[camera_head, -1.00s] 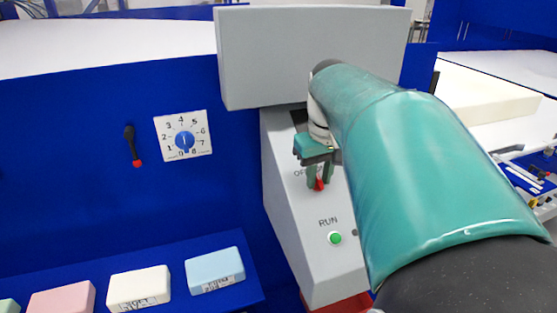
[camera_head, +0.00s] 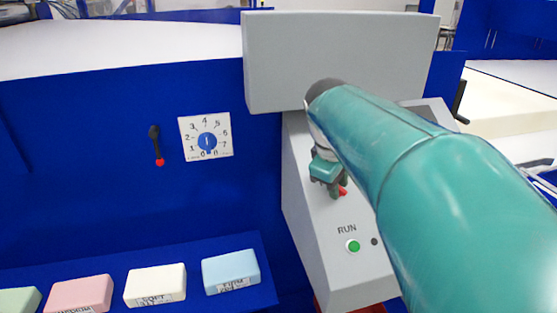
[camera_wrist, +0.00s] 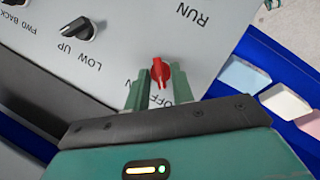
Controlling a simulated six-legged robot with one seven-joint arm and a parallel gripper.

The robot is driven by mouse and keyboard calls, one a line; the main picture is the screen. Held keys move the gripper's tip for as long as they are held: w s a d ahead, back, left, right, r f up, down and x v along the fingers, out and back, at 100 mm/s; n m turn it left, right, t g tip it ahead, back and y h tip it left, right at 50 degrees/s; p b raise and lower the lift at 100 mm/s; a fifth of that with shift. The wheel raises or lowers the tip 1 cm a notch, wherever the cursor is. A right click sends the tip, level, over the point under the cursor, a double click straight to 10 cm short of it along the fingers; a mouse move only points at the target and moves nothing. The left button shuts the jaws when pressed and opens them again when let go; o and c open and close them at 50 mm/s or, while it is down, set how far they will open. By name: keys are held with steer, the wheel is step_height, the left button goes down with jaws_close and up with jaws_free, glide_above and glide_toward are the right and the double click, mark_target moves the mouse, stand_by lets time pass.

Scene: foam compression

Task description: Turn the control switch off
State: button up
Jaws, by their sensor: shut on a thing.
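The control switch is a red knob on the grey control panel (camera_head: 315,245). In the wrist view the red switch (camera_wrist: 162,74) sits between the two green fingers of my gripper (camera_wrist: 160,88), near an "OFF" label. In the head view my gripper (camera_head: 335,188) is at the panel above the RUN button, and only a bit of the red switch (camera_head: 342,191) shows beside it. My gripper is shut on the switch. My arm hides the panel's right side in the head view.
A green RUN button (camera_head: 353,246) is below the switch. Black LOW/UP (camera_wrist: 76,29) and FWD/BACK knobs are beside it in the wrist view. A blue dial (camera_head: 207,141) and red-tipped lever (camera_head: 156,146) are left. Several foam blocks (camera_head: 230,271) lie on the blue shelf.

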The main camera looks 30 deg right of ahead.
stand_by(0.4)
steer(key=o, duration=0.7)
steer(key=shift+c, duration=0.2)
steer(key=v, duration=1.3)
steer(key=shift+r, duration=0.4)
steer(key=shift+a, duration=0.2)
steer(key=s+a+f+m+t+y, duration=0.2)
steer(key=a+f, duration=0.7)
steer(key=f, duration=0.1)
steer(key=s+a+f+m+t+y, duration=0.1)
steer(key=a+f+m+t, duration=0.1)
steer(key=a+f, duration=0.7)
steer(key=shift+s+f+y, duration=0.35)
steer(key=shift+f+y, duration=0.05)
steer(key=shift+f, duration=0.1)
